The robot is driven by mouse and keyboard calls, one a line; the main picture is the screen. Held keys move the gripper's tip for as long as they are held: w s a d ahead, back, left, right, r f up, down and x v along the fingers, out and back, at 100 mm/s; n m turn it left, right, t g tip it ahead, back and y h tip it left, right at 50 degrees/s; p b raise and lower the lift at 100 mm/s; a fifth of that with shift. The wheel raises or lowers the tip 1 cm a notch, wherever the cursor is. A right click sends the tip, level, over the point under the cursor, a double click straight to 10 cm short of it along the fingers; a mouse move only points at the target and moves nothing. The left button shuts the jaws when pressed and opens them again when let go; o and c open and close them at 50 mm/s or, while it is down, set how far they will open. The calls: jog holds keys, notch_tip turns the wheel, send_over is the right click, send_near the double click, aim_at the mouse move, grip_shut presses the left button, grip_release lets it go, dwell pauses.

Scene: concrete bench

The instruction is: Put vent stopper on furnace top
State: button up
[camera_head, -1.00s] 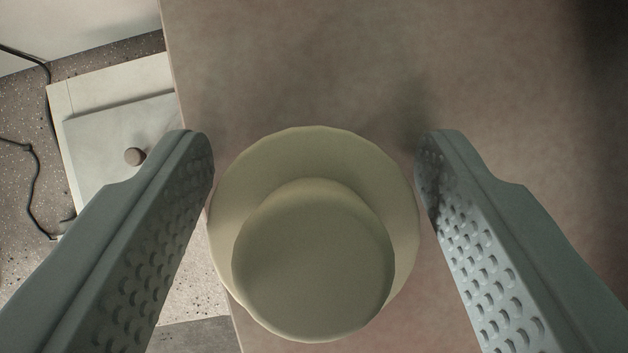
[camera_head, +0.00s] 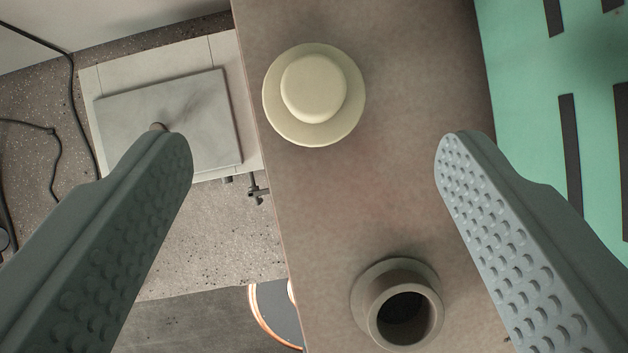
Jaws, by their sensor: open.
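The vent stopper, a cream round piece with a wide flange and a narrower raised top (camera_head: 314,88), stands upright on a brown-grey flat surface (camera_head: 345,195), near its left edge. I cannot tell from this view whether that surface is the furnace top. My gripper (camera_head: 315,145) is open and empty, its two dimpled grey fingers wide apart. The stopper is well beyond the fingertips and touches neither finger. Its underside is hidden.
A grey-brown hollow collar with a dark round opening (camera_head: 398,308) stands on the same surface at the bottom. A green panel with dark slots (camera_head: 530,95) lies at the right. A pale square plate (camera_head: 170,110) lies lower at the left, beside black cables (camera_head: 72,95).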

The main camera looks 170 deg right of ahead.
jog(key=shift+v, duration=1.3)
